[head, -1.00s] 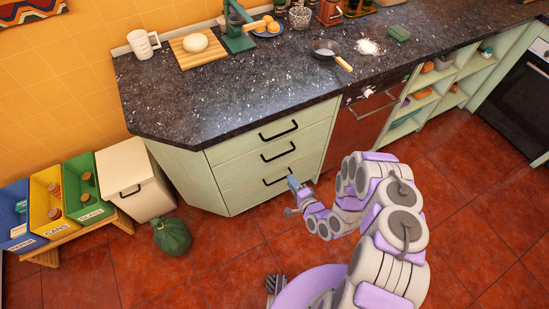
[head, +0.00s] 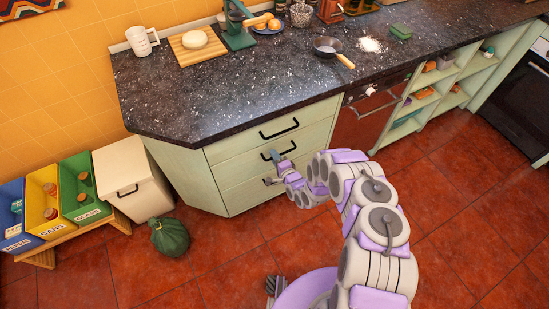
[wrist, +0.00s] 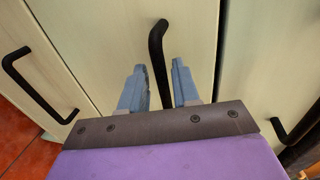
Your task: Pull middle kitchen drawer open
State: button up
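The middle drawer (head: 235,172) is pale green and shut, in the cabinet under the dark counter. Its black bar handle (head: 286,151) is partly covered by my gripper in the head view. In the wrist view the same handle (wrist: 157,45) runs down between the two blue-grey fingers. My gripper (wrist: 160,68) is open, with one finger on each side of the handle and gaps visible. In the head view my gripper (head: 270,167) is at the drawer front. Whether the fingers touch the drawer face cannot be told.
The top drawer handle (head: 279,129) is just above. A speckled counter (head: 200,95) overhangs the drawers. A white bin (head: 130,185) and a green bag (head: 170,237) stand to the left.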

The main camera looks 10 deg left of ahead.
jog(key=shift+w+d, duration=0.1)
jog(key=shift+w, duration=0.1)
jog(key=shift+s, duration=0.1)
grip_shut()
dwell(0.4)
